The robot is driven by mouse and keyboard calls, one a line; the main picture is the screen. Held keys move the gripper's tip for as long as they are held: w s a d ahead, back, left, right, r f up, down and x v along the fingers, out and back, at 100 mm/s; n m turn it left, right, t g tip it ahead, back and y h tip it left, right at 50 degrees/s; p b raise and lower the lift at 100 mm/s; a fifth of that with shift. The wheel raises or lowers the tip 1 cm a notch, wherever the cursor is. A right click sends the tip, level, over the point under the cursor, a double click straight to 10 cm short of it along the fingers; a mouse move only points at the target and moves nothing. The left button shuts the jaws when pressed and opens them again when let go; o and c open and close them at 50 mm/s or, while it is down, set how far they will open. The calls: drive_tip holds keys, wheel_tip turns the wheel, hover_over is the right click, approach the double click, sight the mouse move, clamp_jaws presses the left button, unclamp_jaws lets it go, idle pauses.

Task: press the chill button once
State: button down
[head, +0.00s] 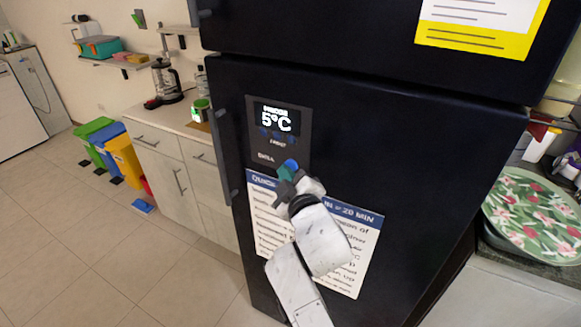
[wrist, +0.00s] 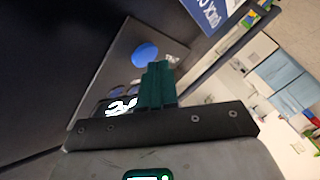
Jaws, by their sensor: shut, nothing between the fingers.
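The chill button is a round blue button (head: 291,165) low on the dark control panel (head: 253,125) of the black fridge, right of a small label that seems to read "CHILL". My gripper (head: 286,174) is in front of the panel's lower edge, just below the button. Its teal fingers (wrist: 158,72) are shut and empty. I cannot tell whether they touch the panel. The display (head: 277,121) reads 5°C.
Small, dim blue buttons sit under the display. A printed notice (head: 262,220) is on the door below the panel, partly behind my arm. A vertical handle (head: 222,150) runs along the door's left edge. A counter (head: 170,119) stands left; open floor (head: 80,240) lies in front of it.

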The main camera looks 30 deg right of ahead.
drive_tip(key=shift+s+a, duration=0.25)
drive_tip(key=shift+a, duration=0.1)
drive_tip(key=shift+s+a+b, duration=0.65)
drive_tip(key=shift+s+a, duration=0.1)
drive_tip(key=shift+a, duration=0.25)
drive_tip(key=shift+s+a+b, duration=0.6)
drive_tip(key=shift+s+a, duration=0.1)
drive_tip(key=shift+a, duration=0.3)
